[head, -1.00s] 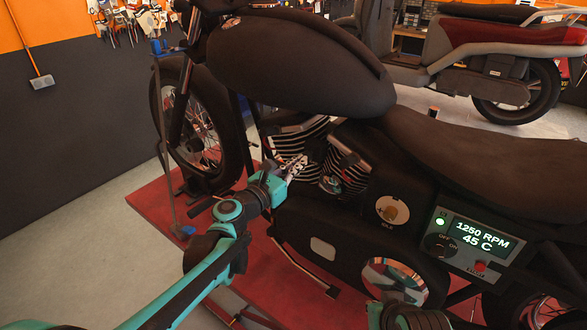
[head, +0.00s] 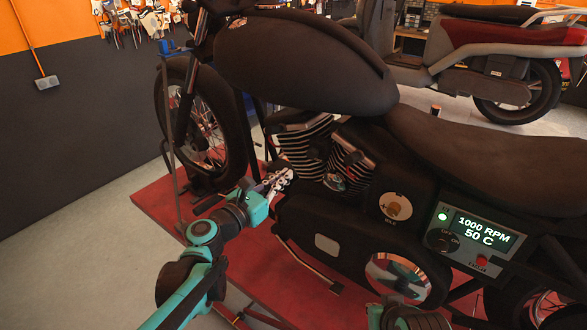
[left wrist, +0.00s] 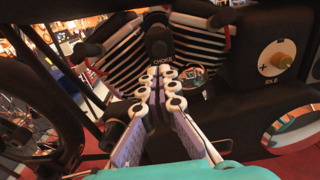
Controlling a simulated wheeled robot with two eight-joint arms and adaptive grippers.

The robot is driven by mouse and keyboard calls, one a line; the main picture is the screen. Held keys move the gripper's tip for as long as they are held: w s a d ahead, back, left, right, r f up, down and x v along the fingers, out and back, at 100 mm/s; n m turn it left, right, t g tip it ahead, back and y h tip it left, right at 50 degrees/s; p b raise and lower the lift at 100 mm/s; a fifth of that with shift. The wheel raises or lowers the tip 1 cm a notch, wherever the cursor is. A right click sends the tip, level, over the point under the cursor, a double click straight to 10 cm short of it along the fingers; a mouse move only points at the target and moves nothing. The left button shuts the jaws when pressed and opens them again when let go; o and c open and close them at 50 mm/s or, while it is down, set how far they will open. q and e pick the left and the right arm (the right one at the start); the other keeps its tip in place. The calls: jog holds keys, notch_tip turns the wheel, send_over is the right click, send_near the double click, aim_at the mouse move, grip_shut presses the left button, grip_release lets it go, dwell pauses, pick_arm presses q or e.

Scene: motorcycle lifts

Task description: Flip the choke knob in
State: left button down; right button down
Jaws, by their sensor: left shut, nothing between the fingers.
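The choke knob (left wrist: 157,47) is a dark round knob between the two finned cylinders in the left wrist view, just above the white CHOKE label (left wrist: 162,62). I cannot tell from its front how far it is in. My left gripper (left wrist: 166,78) is shut and empty; its pale fingertips are together just below the label, apart from the knob. In the head view my left gripper (head: 286,175) is in front of the lower engine, left of the cylinders. Only a piece of my right arm shows at the bottom edge; its fingers are out of sight.
The display panel (head: 466,243) reads 1000 RPM and 50 C, with a green light lit. The idle knob (head: 393,207) is right of the engine, above a round polished cover (head: 396,278). The motorcycle stands on a red lift (head: 150,200). Floor at left is free.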

pick_arm(q)
jog(key=v, duration=0.4)
jog(key=shift+s+a, duration=0.1)
jog(key=shift+s, duration=0.1)
pick_arm(e)
jog(key=shift+r, duration=0.15)
pick_arm(q)
jog(key=shift+r, duration=0.1)
pick_arm(e)
jog(key=shift+s+a, duration=0.1)
jog(key=shift+s, duration=0.05)
pick_arm(q)
jog(key=shift+s, duration=0.1)
